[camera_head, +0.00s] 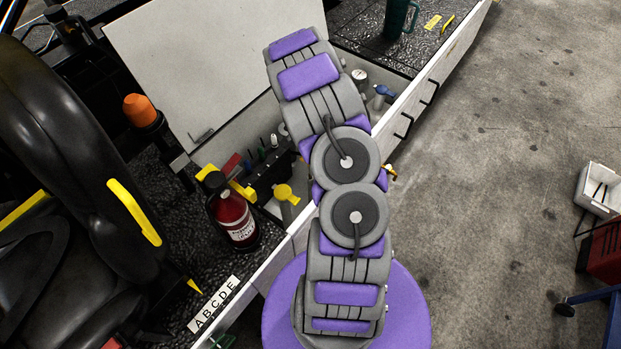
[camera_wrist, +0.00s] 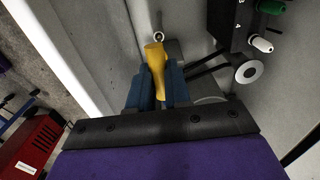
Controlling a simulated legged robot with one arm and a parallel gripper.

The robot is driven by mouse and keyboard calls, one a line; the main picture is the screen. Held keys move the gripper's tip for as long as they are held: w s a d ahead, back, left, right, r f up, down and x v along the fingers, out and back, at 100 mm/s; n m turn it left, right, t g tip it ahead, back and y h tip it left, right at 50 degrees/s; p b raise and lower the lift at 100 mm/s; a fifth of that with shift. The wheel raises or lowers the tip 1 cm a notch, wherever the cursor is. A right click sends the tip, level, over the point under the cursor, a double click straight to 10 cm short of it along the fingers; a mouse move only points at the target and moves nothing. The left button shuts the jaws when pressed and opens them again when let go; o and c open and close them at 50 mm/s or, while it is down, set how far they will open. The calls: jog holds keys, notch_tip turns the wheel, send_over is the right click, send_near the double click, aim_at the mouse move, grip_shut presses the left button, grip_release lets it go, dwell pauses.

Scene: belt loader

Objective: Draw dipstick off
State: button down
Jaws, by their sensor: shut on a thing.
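A yellow handle (camera_wrist: 154,55), which looks like the dipstick's, stands between the blue fingers of my gripper (camera_wrist: 158,78) in the wrist view. The fingers are shut on it, one on each side. Its top end leans slightly left, close to a small metal ring (camera_wrist: 159,36). In the head view my arm covers the gripper. A small yellow piece (camera_head: 390,171) shows at the arm's right edge; I cannot tell what it is.
The open engine bay has a raised light panel (camera_head: 190,60), a yellow-capped filler (camera_head: 285,193), a gauge (camera_head: 359,77) and a blue-topped part (camera_head: 384,92). Bare floor (camera_head: 500,150) lies to the right.

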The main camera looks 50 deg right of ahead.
jog(key=shift+a+r+p, duration=0.25)
jog(key=shift+r+p, duration=0.45)
jog(key=shift+r, duration=1.35)
jog(key=shift+a+r+p, duration=0.2)
jog(key=shift+r+p, duration=0.5)
jog(key=shift+r, duration=1.3)
